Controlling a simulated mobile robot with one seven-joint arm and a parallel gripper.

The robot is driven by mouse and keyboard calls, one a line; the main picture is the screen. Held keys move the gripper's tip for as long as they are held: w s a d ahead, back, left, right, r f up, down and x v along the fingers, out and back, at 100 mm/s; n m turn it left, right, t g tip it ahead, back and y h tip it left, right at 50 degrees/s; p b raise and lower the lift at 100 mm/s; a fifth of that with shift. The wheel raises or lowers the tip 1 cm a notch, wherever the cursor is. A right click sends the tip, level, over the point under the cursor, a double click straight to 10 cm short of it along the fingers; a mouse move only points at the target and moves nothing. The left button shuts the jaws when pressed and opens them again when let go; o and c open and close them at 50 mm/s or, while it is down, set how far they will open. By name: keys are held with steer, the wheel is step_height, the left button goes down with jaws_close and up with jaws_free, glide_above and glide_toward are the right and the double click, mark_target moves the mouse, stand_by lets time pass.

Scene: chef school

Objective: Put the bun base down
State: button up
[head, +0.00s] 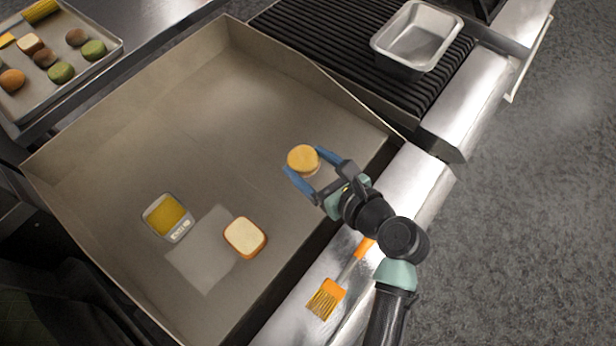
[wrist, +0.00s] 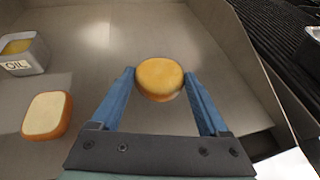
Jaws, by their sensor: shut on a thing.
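The bun base (head: 303,158) is a round, golden-yellow disc between the blue fingertips of my gripper (head: 307,164), over the right part of the griddle (head: 215,100). In the wrist view the bun base (wrist: 159,78) lies flat between the tips of my gripper (wrist: 159,76), which is shut on it. I cannot tell whether its underside touches the griddle surface. A square bread piece (head: 246,237) with a pale top and orange-brown crust lies on the griddle towards the front; it also shows at the left of the wrist view (wrist: 46,115).
An oil container (head: 168,217) stands left of the bread, near a paler square patch. Raised walls edge the griddle. A brush (head: 328,298) lies on the front ledge. A metal pan (head: 416,40) stands on the ribbed grill. A food tray (head: 100,75) is at upper left. The griddle's middle is clear.

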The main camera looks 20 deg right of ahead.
mark_target(309, 180)
step_height(309, 180, down, 6)
steer(key=shift+b, duration=0.5)
steer(key=o, duration=1.2)
steer(key=v, duration=1.2)
steer(key=shift+s+p, duration=0.1)
steer(key=shift+p, duration=0.25)
